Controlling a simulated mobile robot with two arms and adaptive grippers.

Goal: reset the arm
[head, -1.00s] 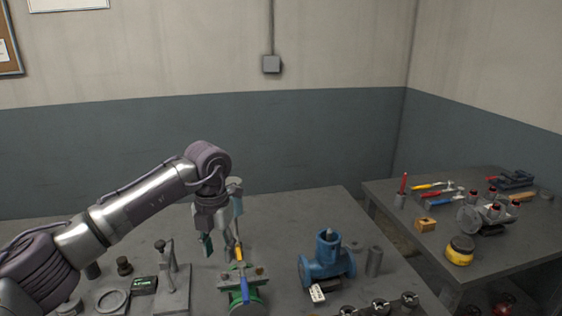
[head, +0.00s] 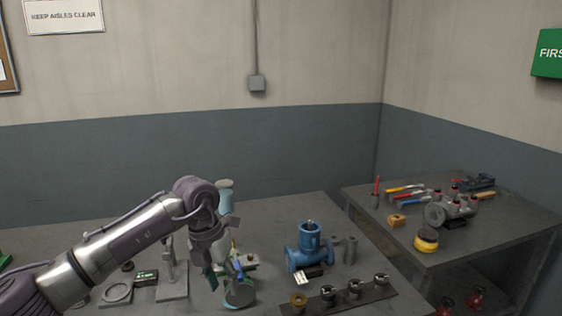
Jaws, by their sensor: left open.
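My left arm comes in from the left in the head view and ends over the workbench. My left gripper (head: 222,275) points down and is open. I cannot tell whether the fingers touch the green part. Nothing shows held between them. My right gripper is not in view.
A blue valve body (head: 308,250) stands right of the gripper. A grey stand (head: 171,275) is close on its left. A dark strip with several fittings (head: 354,291) lies at the front. A second table (head: 490,232) at right holds tools.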

